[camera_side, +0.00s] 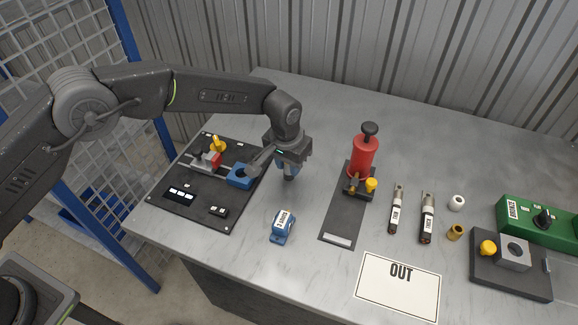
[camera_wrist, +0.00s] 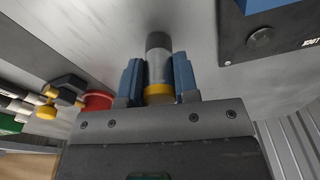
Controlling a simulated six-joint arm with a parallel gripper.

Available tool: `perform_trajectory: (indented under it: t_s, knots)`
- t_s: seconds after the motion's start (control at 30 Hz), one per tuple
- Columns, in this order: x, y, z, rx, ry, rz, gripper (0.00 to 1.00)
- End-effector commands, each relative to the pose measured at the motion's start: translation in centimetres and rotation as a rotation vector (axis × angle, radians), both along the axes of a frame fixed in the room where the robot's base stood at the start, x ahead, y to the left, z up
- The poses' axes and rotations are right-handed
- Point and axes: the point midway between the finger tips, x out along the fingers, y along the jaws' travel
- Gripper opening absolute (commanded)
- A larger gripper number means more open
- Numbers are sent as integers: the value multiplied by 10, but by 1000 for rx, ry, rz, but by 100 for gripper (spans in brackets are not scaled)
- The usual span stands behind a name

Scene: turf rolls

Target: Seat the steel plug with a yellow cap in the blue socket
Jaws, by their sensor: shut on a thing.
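My gripper (camera_side: 290,161) is shut on the steel plug (camera_wrist: 159,62), with a blue-padded finger on either side of it. The plug's yellow cap (camera_wrist: 159,91) sits between the fingers near the gripper body, and the steel end points away from the gripper. In the side view the plug (camera_side: 289,178) shows as a short dark end below the fingers, above the bench. The blue socket (camera_side: 240,177) is on the black board, left of my gripper and apart from the plug. A blue block edge (camera_wrist: 262,5) shows at the top right of the wrist view.
The black board (camera_side: 213,215) carries a red block with a yellow handle (camera_side: 217,145). A blue labelled item (camera_side: 282,226) lies in front of my gripper. A red cylinder (camera_side: 363,157) with a black knob stands to the right. Bare bench lies below the plug.

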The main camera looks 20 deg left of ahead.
Motion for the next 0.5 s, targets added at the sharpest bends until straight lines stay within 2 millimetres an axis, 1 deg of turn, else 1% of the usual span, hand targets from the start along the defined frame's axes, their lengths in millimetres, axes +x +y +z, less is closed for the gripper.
perform_trajectory:
  t_s: [0.17, 0.27, 0.37, 0.5]
  knots:
    - [0, 0, 2, 0, -1, 0, 3]
    - [1, 0, 7, -2, -3, 0, 3]
    - [1, 0, 17, -2, -4, 0, 3]
    - [1, 0, 40, -3, -5, 0, 3]
